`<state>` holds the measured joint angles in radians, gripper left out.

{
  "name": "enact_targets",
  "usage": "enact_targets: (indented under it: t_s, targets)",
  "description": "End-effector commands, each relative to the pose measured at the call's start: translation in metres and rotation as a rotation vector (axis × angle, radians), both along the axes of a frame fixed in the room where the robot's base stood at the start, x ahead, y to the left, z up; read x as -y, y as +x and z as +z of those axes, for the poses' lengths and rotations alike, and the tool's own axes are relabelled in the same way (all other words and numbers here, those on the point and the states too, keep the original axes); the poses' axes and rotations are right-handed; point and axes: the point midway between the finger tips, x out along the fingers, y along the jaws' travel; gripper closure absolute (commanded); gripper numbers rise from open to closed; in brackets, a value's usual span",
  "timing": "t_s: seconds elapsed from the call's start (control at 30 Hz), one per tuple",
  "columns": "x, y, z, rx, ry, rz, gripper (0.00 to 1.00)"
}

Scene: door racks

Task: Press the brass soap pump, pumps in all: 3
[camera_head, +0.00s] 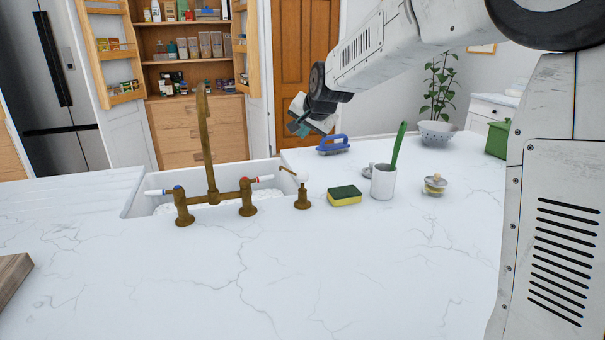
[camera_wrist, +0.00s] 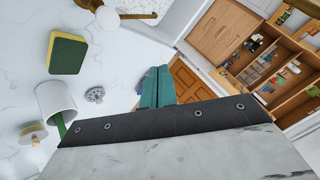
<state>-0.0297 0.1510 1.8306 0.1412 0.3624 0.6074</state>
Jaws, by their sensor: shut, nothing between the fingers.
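The brass soap pump (camera_head: 302,196) stands upright on the white counter, just right of the sink, its thin spout pointing up and left. In the wrist view the soap pump (camera_wrist: 88,4) shows at the top edge, partly cut off, with its pale head and spout. My gripper (camera_head: 297,128) is in the air above and behind the pump, apart from it. Its teal fingers (camera_wrist: 157,88) are closed together in the wrist view and hold nothing.
The brass faucet (camera_head: 206,150) and sink (camera_head: 130,206) lie left of the pump. A blue brush (camera_head: 333,144) lies behind.

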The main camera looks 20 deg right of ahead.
Motion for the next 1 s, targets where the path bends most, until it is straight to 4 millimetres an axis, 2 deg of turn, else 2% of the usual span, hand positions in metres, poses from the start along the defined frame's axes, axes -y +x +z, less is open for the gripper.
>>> enact_targets:
  t_s: [0.27,0.8,1.0]
  targets:
    - [0.0,-0.001,-0.007,-0.003,-0.001,0.001,1.0]
    - [0.0,-0.001,-0.075,-0.004,-0.002,0.003,1.0]
    - [0.0,-0.001,-0.086,-0.003,-0.002,0.001,1.0]
